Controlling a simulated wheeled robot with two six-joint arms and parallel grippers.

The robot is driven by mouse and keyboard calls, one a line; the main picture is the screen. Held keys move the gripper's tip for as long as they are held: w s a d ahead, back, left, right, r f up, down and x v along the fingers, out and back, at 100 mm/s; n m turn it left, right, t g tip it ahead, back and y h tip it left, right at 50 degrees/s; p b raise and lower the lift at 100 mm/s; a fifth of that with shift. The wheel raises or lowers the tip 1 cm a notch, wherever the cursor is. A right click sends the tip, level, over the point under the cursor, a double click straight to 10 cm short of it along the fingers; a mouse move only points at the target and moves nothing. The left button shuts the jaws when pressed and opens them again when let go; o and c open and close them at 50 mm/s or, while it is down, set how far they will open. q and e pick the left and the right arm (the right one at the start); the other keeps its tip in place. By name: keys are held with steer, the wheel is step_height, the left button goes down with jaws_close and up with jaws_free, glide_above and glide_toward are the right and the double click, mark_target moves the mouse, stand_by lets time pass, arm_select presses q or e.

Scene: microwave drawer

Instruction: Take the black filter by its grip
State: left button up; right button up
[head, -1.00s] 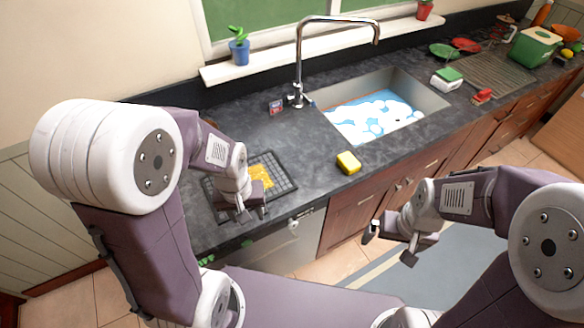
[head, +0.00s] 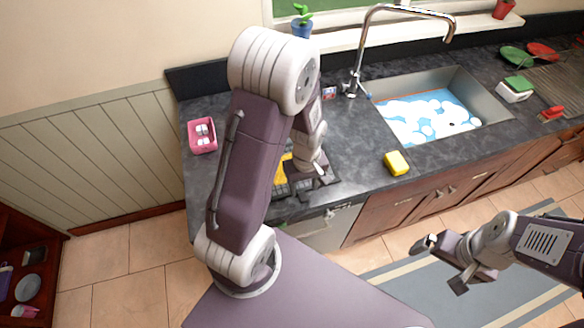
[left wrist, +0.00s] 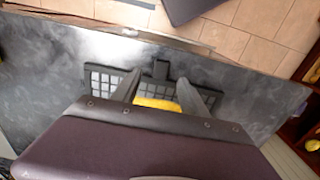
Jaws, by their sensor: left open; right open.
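The black filter (head: 283,188), a dark mesh tray with yellow matter on it, lies on the counter by its front edge. My left arm hides much of it in the head view. In the left wrist view the filter (left wrist: 101,80) shows on both sides of my fingers, and its grip (left wrist: 160,69), a short black tab, sticks out from the edge near the counter's front. My left gripper (left wrist: 159,78) is open over the filter, with the tab just past and between its fingertips. Contact cannot be told. My right gripper (head: 444,265) is open and empty over the floor.
A yellow sponge (head: 397,163) lies right of the filter, before the sink (head: 490,97) with foamy blue water. A pink container (head: 202,136) stands at the counter's left end. The faucet (head: 358,60) rises behind. The counter between filter and sponge is clear.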

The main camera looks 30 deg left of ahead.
mark_target(303, 196)
arm_select(q)
step_height(303, 196, down, 4)
steer(key=shift+s+f, duration=0.1)
steer(key=shift+s, duration=0.05)
jaws_close()
stand_by(1.4)
